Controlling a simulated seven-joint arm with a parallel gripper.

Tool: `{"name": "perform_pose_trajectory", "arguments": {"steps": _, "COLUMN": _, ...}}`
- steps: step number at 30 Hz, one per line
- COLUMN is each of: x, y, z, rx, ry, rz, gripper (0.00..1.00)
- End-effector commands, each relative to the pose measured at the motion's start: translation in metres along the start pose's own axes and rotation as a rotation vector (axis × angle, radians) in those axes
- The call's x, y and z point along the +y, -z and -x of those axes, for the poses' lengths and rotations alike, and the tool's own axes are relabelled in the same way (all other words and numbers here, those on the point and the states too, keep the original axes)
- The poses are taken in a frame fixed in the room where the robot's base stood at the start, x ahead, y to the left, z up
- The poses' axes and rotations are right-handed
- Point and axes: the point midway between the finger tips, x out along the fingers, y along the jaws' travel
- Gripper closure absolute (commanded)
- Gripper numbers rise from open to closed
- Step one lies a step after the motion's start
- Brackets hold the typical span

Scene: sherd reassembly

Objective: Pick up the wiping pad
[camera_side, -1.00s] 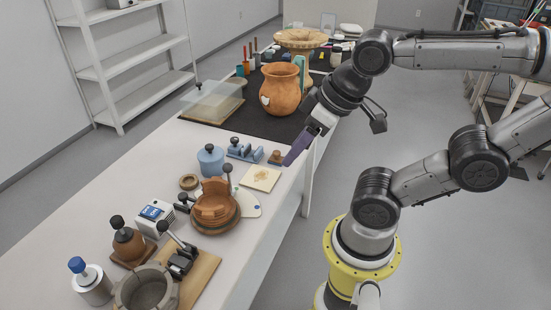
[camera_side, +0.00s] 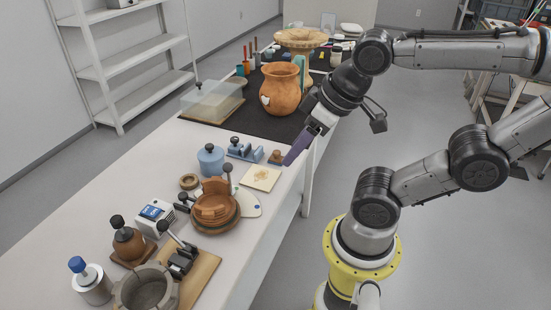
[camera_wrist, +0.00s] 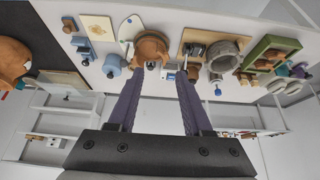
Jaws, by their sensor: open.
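A small brown block with a rounded knob (camera_side: 276,157), which looks like the wiping pad, stands on the white table near its right edge. It also shows at the upper left of the wrist view (camera_wrist: 69,25). My gripper (camera_side: 289,161) has long purple fingers that point down at the table edge, close beside the block in the side view. In the wrist view the fingers (camera_wrist: 158,76) are spread with nothing between them, and the block lies well to their left. A cream square board with a tan patch (camera_side: 260,178) lies in front of the block.
A blue clamp-like fixture (camera_side: 245,151) and a blue jar (camera_side: 210,160) stand left of the block. A stacked brown bowl (camera_side: 214,207) is nearer the camera. A large orange pot (camera_side: 280,90) stands on the black mat (camera_side: 235,126) behind.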

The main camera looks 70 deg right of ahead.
Motion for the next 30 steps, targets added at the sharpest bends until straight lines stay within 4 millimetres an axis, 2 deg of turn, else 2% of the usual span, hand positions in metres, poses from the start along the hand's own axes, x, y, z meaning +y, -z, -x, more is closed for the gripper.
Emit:
{"name": "perform_pose_trajectory", "arguments": {"steps": 1, "x": 0.0, "y": 0.0, "z": 0.0, "rx": 0.0, "ry": 0.0, "rz": 0.0, "gripper": 0.48}}
{"name": "perform_pose_trajectory", "arguments": {"steps": 9, "x": 0.0, "y": 0.0, "z": 0.0, "rx": 0.0, "ry": 0.0, "rz": 0.0, "gripper": 0.0}}
{"name": "perform_pose_trajectory", "arguments": {"steps": 20, "x": 0.001, "y": 0.005, "z": 0.002, "rx": 0.02, "ry": -0.002, "rz": -0.053, "gripper": 0.0}}
{"name": "perform_pose_trajectory", "arguments": {"steps": 22, "x": 0.002, "y": 0.026, "z": 0.011, "rx": 0.074, "ry": -0.004, "rz": -0.102, "gripper": 0.0}}
{"name": "perform_pose_trajectory", "arguments": {"steps": 25, "x": 0.008, "y": 0.06, "z": 0.012, "rx": 0.097, "ry": -0.02, "rz": -0.188, "gripper": 0.0}}
{"name": "perform_pose_trajectory", "arguments": {"steps": 30, "x": 0.038, "y": 0.116, "z": -0.004, "rx": 0.088, "ry": -0.078, "rz": -0.362, "gripper": 0.0}}
